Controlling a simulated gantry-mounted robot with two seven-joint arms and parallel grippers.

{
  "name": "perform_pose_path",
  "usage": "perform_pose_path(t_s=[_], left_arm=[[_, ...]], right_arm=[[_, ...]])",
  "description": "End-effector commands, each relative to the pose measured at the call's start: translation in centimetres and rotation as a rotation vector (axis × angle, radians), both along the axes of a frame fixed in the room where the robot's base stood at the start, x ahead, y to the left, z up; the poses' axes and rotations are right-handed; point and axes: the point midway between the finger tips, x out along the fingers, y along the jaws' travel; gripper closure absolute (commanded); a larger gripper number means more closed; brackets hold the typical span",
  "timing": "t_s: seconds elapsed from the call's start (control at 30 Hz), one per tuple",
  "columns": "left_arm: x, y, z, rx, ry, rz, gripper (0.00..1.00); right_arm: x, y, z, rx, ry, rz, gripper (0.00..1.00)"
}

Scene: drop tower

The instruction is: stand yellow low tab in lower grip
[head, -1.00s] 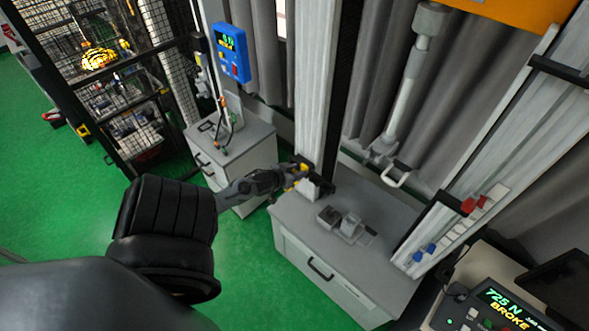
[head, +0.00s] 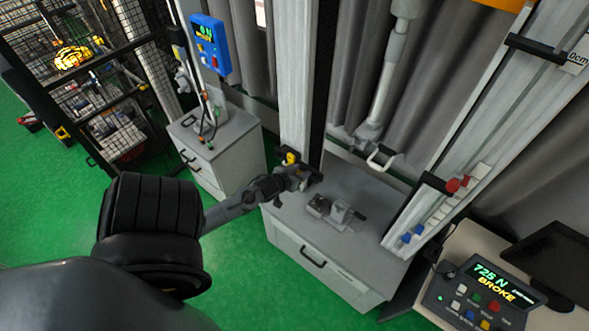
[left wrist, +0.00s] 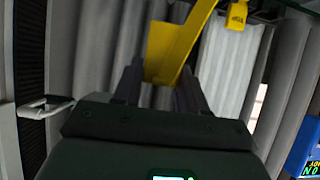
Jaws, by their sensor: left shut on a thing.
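A flat yellow tab (left wrist: 172,45) shows in the left wrist view, between the two dark fingers of my left gripper (left wrist: 160,88), which is shut on it. In the head view my left gripper (head: 308,179) is above the back left of the grey bench, close by the foot of the left column. The held tab cannot be made out there. What looks like the lower grip, a small grey metal clamp (head: 340,213), stands on the bench just below and right of the gripper, apart from it. My right gripper is not in view.
A smaller grey block (head: 318,206) sits beside the clamp. A yellow latch (head: 291,157) is on the left column (head: 297,80). A hanging metal cylinder (head: 392,70) with a handle is above the bench (head: 335,255). The bench front is clear. A console (head: 490,290) reads "BROKE".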

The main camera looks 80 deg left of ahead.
Motion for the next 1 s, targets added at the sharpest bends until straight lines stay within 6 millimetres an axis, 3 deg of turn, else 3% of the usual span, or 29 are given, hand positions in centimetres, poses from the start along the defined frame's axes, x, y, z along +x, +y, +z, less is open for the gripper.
perform_pose_path(t_s=[0.8, 1.0], left_arm=[[4.0, -5.2, 0.1, 0.0, -0.001, -0.001, 0.87], [4.9, -5.5, -0.8, -0.001, -0.001, 0.0, 0.87]], right_arm=[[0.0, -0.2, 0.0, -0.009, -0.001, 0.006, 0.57], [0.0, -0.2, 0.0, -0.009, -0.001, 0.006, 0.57]])
